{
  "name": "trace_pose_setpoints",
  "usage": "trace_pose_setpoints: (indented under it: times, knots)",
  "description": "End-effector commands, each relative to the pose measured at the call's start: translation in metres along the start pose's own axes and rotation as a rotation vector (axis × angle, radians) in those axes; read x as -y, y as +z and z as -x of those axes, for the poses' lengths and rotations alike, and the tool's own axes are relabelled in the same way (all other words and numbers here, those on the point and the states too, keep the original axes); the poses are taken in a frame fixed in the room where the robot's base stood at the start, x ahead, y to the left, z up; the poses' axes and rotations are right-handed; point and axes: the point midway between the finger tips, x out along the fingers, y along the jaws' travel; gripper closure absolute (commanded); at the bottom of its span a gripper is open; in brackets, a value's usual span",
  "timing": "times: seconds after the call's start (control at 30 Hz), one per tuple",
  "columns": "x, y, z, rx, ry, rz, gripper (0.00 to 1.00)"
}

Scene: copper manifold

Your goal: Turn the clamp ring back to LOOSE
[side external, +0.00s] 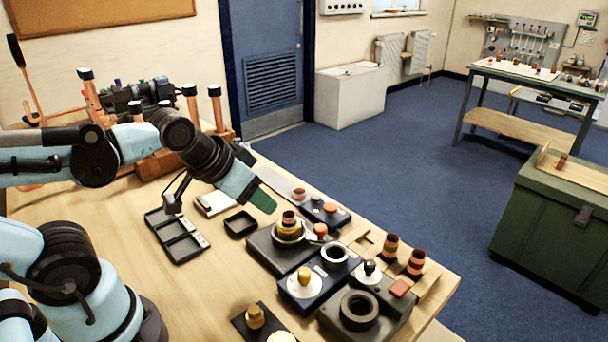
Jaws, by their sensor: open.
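My gripper (258,196) hangs over the bench behind and left of the black fixtures; its green tip shows, and it is open with nothing seen in it. The likeliest clamp ring is the brass-coloured ring (289,231) on a black block (268,252), just right of and nearer the camera than my gripper. A dark-topped copper fitting (289,217) stands in it, and a lever with an orange-red end (320,229) sticks out to its right. My gripper looks apart from the ring. Any LOOSE marking is too small to read.
Beside the ring are a block with a pale ring (335,252), a yellow-knobbed disc (304,281) and a block with a black ring (359,309). Copper fittings (391,245) stand at right. Dark trays (177,238) lie left. Copper pipes (216,108) rise behind. Bare wood lies front left.

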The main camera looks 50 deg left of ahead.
Motion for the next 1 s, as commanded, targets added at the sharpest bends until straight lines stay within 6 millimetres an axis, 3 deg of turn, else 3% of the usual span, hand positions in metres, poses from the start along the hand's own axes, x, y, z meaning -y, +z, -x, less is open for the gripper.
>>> trace_pose_setpoints:
  times: [0.03,0.1,0.27,0.53,0.8,1.0]
  knots:
    - [0.000,0.000,0.000,0.000,0.000,0.000,0.57]
    - [0.000,0.000,0.000,0.002,0.000,0.000,0.47]
    - [-0.004,-0.011,0.002,0.047,0.007,-0.009,0.46]
    - [-0.020,-0.054,0.003,0.254,0.028,-0.048,0.46]
    - [-0.042,-0.091,-0.013,0.474,0.040,-0.095,0.46]
    - [-0.054,-0.104,-0.024,0.585,0.041,-0.120,0.46]
